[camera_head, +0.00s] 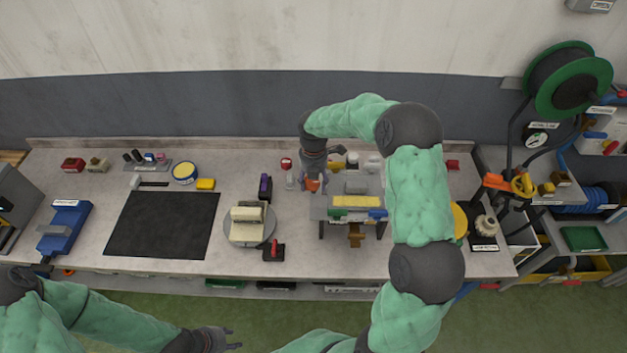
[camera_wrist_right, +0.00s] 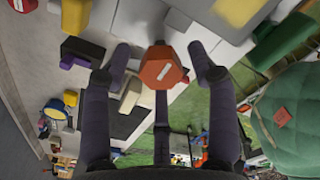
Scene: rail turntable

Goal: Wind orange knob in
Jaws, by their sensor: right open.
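The orange knob (camera_wrist_right: 163,68), a faceted cap with a pale mark on its face, shows in the right wrist view between the fingers of my right gripper (camera_wrist_right: 161,56). The fingers are spread on both sides of it, with a visible gap on each side. In the head view the orange knob (camera_head: 312,184) is at the left end of a grey raised fixture (camera_head: 318,205), partly hidden under my right gripper (camera_head: 313,172). My left gripper (camera_head: 233,339) is low in the head view, away from the bench top, with its fingers apart and empty.
A round turntable (camera_head: 240,239) with cream blocks stands left of the fixture, beside a red-handled black part (camera_head: 274,251). A purple-topped part (camera_head: 265,187) stands near the knob. A black mat (camera_head: 160,225) covers the left bench. My right arm hides the fixture's right side.

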